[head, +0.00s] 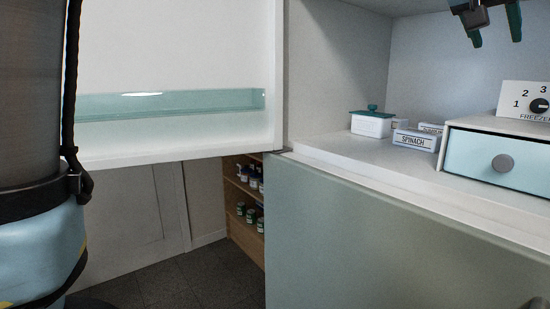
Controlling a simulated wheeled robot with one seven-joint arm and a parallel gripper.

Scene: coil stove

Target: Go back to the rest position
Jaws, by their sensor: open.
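My gripper (496,32) shows at the top right of the head view, with two dark green fingertips pointing down. The fingers are apart, and nothing is between them. It hangs inside the upper part of the open freezer compartment, above and apart from the things on its floor. The rest of the gripper is cut off by the top edge of the picture.
A white tub with a green lid (371,123) and spinach boxes (415,139) stand on the compartment floor, left of a pale blue drawer (497,157). The freezer door (180,60) stands open at left. The lower door (390,240) looks shut. Shelves (243,195) with jars stand behind.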

